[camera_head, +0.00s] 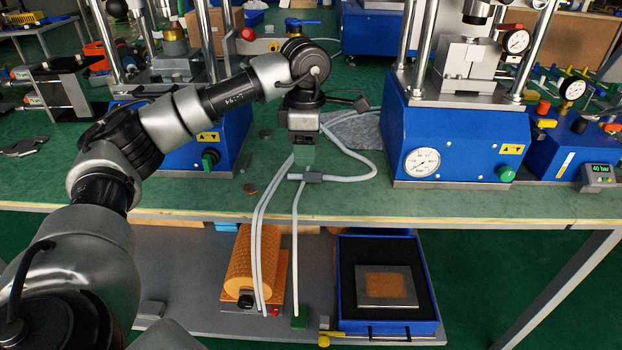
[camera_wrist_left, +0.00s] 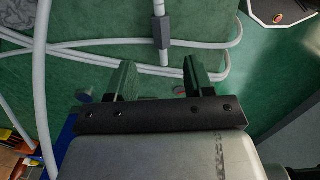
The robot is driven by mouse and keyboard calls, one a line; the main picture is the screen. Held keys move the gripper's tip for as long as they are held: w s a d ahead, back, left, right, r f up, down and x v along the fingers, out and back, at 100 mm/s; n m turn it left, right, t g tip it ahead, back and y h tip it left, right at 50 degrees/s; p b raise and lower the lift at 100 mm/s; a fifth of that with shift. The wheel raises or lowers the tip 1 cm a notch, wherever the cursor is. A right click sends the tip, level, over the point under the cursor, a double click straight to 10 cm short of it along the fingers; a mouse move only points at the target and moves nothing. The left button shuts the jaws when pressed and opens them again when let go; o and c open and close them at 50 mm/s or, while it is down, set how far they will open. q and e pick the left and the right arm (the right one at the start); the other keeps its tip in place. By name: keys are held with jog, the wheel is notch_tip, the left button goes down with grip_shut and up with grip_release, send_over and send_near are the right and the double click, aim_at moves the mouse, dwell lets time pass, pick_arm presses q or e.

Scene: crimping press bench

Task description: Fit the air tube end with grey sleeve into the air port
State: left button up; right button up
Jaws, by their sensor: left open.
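Pale grey air tubes (camera_head: 349,179) loop across the green bench top and hang over its front edge. A dark grey sleeve (camera_head: 312,177) sits around a tube near the bench edge. It also shows in the left wrist view (camera_wrist_left: 162,32), with tube running through it. My left gripper (camera_head: 304,156) points down just behind the sleeve. In the wrist view my left gripper (camera_wrist_left: 158,66) is open and empty, with the sleeve beyond the gap between its green fingers and apart from them. I cannot tell which fitting is the air port. My right gripper is not in view.
A blue press (camera_head: 455,140) with a gauge stands to the right, and another blue press (camera_head: 200,150) stands behind my left arm. A blue regulator unit (camera_head: 560,150) is at far right. The lower shelf holds an orange roll (camera_head: 250,265) and a blue tray (camera_head: 390,327).

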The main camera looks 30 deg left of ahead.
aim_at(307, 176)
pick_arm(q)
jog(key=f, duration=0.2)
jog(key=f+b, duration=0.1)
jog(key=f, duration=0.3)
jog(key=shift+d, duration=0.25)
jog(key=shift+r, duration=0.1)
grip_shut()
jog(key=shift+r, duration=0.15)
